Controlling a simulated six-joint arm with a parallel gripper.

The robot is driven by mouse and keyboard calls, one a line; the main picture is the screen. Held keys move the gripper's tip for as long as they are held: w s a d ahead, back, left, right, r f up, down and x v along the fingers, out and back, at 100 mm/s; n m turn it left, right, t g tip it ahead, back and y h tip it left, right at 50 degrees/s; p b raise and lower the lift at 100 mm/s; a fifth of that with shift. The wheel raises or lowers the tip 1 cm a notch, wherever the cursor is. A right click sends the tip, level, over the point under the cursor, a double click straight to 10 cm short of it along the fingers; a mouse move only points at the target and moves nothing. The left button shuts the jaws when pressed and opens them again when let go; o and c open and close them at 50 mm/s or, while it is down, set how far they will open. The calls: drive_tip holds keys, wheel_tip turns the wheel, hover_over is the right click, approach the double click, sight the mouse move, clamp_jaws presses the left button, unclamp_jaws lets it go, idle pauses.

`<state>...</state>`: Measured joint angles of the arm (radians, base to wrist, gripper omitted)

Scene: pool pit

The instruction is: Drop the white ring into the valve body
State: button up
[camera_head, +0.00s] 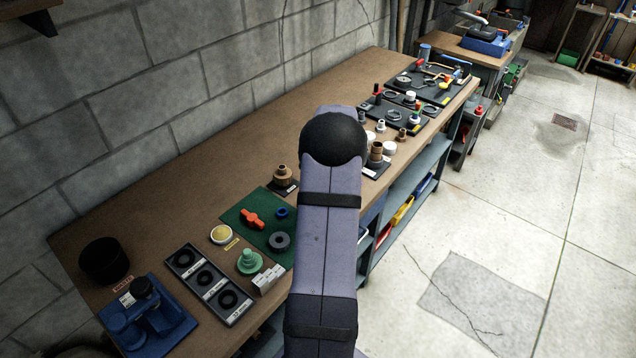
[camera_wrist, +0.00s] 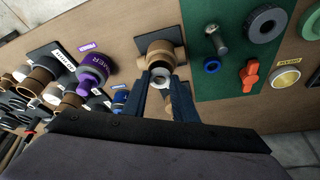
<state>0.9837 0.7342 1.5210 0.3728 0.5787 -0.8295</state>
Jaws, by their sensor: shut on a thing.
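The bronze valve body (camera_wrist: 160,50) sits upright on a small dark pad near the top middle of the wrist view. It also shows in the head view (camera_head: 283,173), just left of my arm. My gripper (camera_wrist: 162,84) is shut on the small white ring (camera_wrist: 160,82), whose pale edge shows between the fingertips. The ring appears close to the valve body's near side in the picture; its height above the opening cannot be told. In the head view, my arm hides the gripper and the ring.
A green mat (camera_wrist: 222,85) beside the valve body holds a bolt, a blue ring (camera_wrist: 211,65), an orange handle (camera_wrist: 250,74) and a grey ring (camera_wrist: 266,24). A purple-capped can (camera_wrist: 92,68) and several brown fittings stand on the other side. A blue vise (camera_head: 148,315) stands at the bench's near end.

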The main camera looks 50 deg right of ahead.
drive_tip(key=shift+f+b, duration=0.65)
idle(0.5)
drive_tip(key=shift+r, duration=0.1)
idle(0.7)
drive_tip(key=o, duration=1.5)
drive_tip(key=shift+r, duration=0.1)
drive_tip(key=shift+r+p, duration=2.4)
drive_tip(key=shift+r, duration=1.5)
